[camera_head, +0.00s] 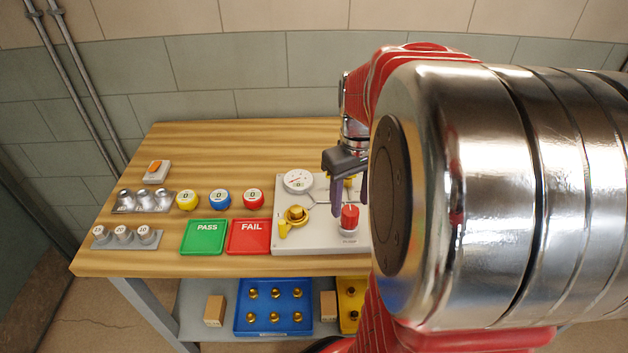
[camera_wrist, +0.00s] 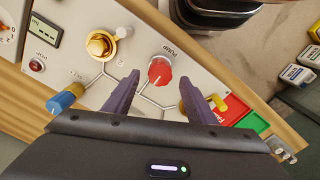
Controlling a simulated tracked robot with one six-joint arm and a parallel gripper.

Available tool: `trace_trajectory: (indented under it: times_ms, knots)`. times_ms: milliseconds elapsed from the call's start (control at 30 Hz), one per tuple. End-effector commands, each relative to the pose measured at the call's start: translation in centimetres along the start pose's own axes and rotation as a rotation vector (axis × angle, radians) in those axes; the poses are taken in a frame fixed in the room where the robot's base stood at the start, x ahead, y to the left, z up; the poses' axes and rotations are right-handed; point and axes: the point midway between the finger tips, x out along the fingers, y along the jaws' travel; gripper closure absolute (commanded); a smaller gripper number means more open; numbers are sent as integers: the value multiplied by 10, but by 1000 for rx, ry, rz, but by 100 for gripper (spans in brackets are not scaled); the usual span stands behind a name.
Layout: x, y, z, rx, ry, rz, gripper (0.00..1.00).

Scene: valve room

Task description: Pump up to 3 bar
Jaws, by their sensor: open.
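The red pump knob (camera_head: 350,217) stands upright on the pale valve panel (camera_head: 318,238), at the panel's front right in the head view. It also shows in the wrist view (camera_wrist: 159,72) beside a PUMP label. My gripper (camera_head: 349,203) is open above the knob, fingers pointing down. In the wrist view the knob lies between and slightly beyond the two fingertips (camera_wrist: 157,84), with a gap on each side. The round white gauge (camera_head: 298,181) stands at the panel's back left; its reading is too small to tell. My arm hides the panel's right part.
A brass fitting (camera_head: 296,213) and a yellow handle (camera_head: 284,229) sit left of the knob. A blue-handled valve (camera_wrist: 65,100) shows in the wrist view. Green PASS (camera_head: 204,237) and red FAIL (camera_head: 249,237) plates, coloured gauges and metal parts lie on the bench further left.

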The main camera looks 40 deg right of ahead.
Motion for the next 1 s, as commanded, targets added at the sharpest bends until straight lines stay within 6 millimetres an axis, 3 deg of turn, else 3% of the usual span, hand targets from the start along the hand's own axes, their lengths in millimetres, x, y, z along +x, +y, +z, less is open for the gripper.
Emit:
trace_trajectory:
  times_ms: [100, 300, 667, 1000]
  knots:
    - [18, 0, 1, 0, -3, -2, 49]
    - [37, 0, 0, 1, -1, -1, 49]
    - [40, 0, 1, 1, 0, 0, 50]
    - [40, 0, 1, 1, 0, 0, 73]
